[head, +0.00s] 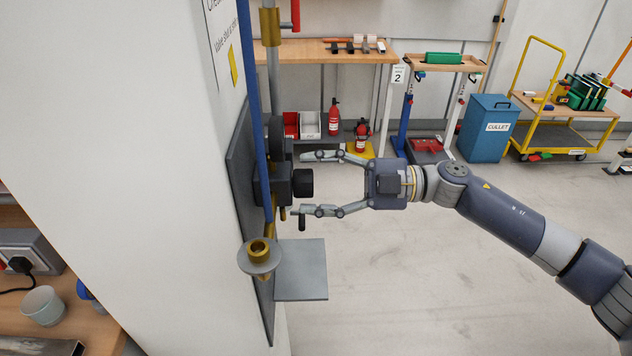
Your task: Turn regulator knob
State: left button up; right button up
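The regulator knob (304,183) is a short black cylinder that sticks out to the right from a dark regulator body (281,184). The body is mounted on a grey backplate (240,165) on the side of the white wall. My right gripper (302,182) comes in from the right, with its fingers pointing left. It is open, one finger above and one below the knob in the picture. Gaps show between the fingers and the knob, and whether either touches it at depth cannot be told. My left gripper is not in view.
A workbench (330,51), blue cullet bin (486,128) and yellow trolley (562,128) stand behind.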

jog(key=shift+d, duration=0.1)
jog(key=d, duration=1.1)
jog(key=shift+d, duration=0.4)
jog(key=shift+s+f, duration=0.1)
